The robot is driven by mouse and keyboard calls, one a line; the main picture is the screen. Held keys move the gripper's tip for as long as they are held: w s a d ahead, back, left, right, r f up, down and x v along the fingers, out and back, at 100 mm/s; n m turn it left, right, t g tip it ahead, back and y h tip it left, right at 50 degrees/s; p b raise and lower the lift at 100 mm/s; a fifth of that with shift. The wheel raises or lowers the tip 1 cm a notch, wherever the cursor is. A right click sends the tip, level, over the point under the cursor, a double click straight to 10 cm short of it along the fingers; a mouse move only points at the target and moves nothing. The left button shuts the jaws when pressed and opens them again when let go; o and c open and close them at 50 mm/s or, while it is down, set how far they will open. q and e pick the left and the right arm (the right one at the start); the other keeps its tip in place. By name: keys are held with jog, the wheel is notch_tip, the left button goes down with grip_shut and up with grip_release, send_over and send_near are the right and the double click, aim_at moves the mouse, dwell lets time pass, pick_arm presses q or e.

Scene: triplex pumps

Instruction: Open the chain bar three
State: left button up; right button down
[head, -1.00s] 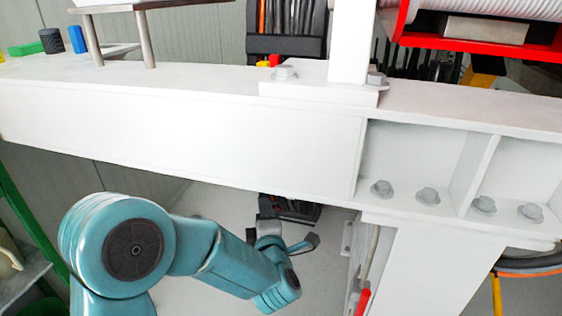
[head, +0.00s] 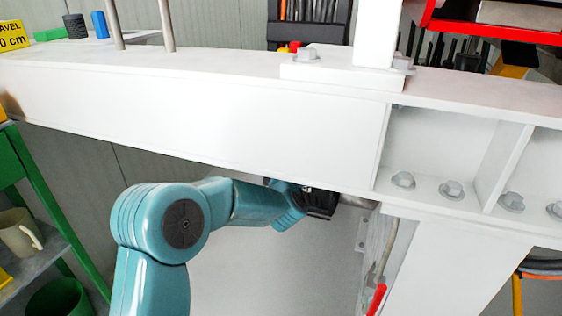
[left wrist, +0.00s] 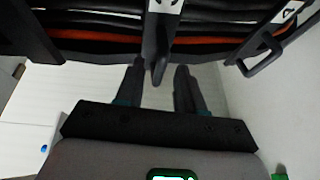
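My left gripper (left wrist: 160,92) shows in the left wrist view as two dark fingers, spread apart. A black upright bar or hook (left wrist: 156,55) hangs between them in the picture; I see no grip on it, and cannot tell if it touches a finger. It is in front of a black rack (left wrist: 90,22) with dark rows and an orange strip. I cannot tell which part is chain bar three. My right gripper is out of view.
The white beam (head: 200,110) crosses above my left arm. A white post (head: 450,265) and a red-handled lever (head: 377,298) stand to the right. A green shelf frame (head: 50,205) with a beige mug (head: 18,235) is at left. Open floor lies below the beam.

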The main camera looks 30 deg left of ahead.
pick_arm(q)
jog(key=shift+w+a, duration=0.3)
jog(key=shift+w, duration=0.1)
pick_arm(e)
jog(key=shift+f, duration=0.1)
pick_arm(q)
jog(key=shift+c, duration=0.4)
grip_shut()
jog(key=shift+d, duration=0.1)
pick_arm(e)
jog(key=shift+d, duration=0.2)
